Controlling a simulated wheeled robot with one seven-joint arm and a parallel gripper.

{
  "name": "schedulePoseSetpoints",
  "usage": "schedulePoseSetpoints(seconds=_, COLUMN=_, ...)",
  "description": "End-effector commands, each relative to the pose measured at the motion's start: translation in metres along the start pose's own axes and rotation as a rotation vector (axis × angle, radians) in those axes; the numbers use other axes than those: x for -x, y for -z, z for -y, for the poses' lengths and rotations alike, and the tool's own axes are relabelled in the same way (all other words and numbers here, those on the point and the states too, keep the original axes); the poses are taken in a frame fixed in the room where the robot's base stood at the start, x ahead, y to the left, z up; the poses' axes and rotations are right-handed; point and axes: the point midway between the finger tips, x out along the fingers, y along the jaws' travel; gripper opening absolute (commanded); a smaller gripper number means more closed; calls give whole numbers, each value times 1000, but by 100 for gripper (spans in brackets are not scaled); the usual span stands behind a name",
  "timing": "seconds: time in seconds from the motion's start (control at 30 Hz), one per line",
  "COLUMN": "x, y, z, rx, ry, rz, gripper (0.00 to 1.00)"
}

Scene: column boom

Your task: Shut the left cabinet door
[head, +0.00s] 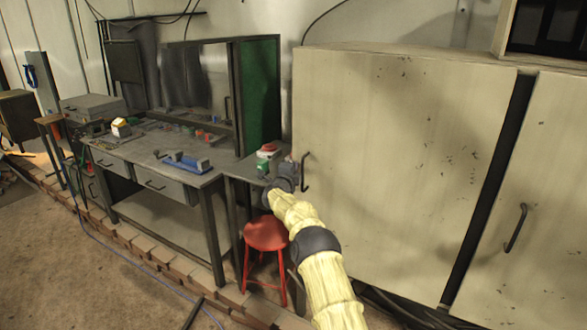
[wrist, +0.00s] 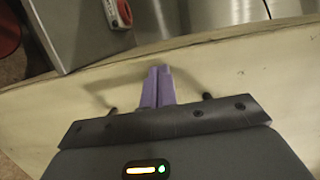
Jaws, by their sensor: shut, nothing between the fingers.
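The left cabinet door (head: 400,150) is a large, worn cream panel in the head view, with a dark bar handle (head: 305,172) near its left edge. A dark vertical gap (head: 490,190) runs along its right side. I cannot tell how far the door stands open. My gripper (head: 297,168) is at the door's left edge, close beside the handle. In the wrist view the purple fingers (wrist: 157,86) are together and empty, in front of a cream panel (wrist: 235,75). Dark stubs show on either side of them, probably the handle's ends. Contact with the panel cannot be made out.
A second cream door (head: 545,200) with its own handle (head: 516,228) is at the right. A grey workbench (head: 150,150) with tools stands at the left. A red stool (head: 265,234) is below my arm. A red and green item (head: 267,152) sits on a small side table.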

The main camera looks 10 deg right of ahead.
Motion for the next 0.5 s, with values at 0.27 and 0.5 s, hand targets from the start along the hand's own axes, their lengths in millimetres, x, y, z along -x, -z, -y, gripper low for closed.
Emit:
schedulePoseSetpoints(seconds=0.27, x=-2, y=13, z=19, rx=0, ry=33, rz=-18, gripper=0)
schedulePoseSetpoints(seconds=0.5, x=18, y=5, z=12, rx=-1, ry=25, rz=-16, gripper=0)
